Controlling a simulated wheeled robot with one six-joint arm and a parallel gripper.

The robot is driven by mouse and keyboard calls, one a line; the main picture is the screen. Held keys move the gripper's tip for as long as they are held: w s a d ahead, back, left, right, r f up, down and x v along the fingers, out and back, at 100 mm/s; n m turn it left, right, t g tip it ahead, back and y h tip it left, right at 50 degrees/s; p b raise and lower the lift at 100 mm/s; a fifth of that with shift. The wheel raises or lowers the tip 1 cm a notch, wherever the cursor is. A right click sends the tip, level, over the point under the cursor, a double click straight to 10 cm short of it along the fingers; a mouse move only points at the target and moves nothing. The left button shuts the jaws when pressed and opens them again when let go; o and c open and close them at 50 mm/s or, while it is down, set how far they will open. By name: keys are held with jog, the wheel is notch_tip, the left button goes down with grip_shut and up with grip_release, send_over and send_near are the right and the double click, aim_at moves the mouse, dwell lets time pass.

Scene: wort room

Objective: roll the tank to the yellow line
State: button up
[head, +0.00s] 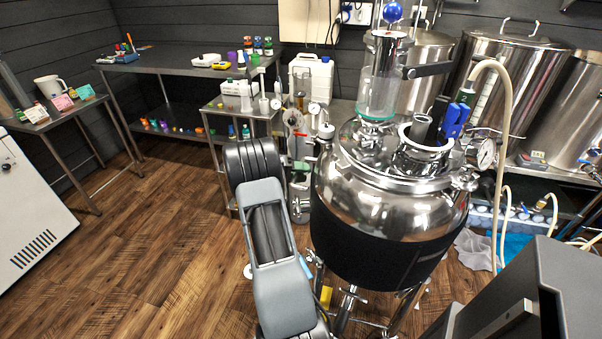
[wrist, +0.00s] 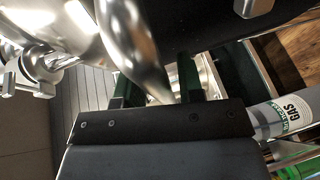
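The tank (head: 395,225) is a shiny steel vessel with a black jacket, upright on steel legs, right of centre in the head view. My grey arm stands in front of its left side and hides part of it. In the wrist view my gripper (wrist: 158,82) has its two dark fingers apart. A curved steel tube (wrist: 135,45) runs down between them; I cannot tell whether they touch it. In the head view the gripper is hidden. A small yellow patch (head: 326,296) shows near the tank's legs; I cannot tell whether it is the yellow line.
A hose (head: 505,120) hangs from the tank's top right. Large steel pots (head: 510,75) stand behind on a bench. A small steel cart (head: 240,108) stands behind left, a side table (head: 185,60) further back. A white cabinet (head: 30,220) is far left. The wooden floor left is clear.

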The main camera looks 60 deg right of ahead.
jog(key=shift+o, duration=0.6)
jog(key=v, duration=1.3)
jog(key=shift+w+a, duration=0.25)
jog(key=shift+a, duration=0.05)
jog(key=shift+r, duration=0.1)
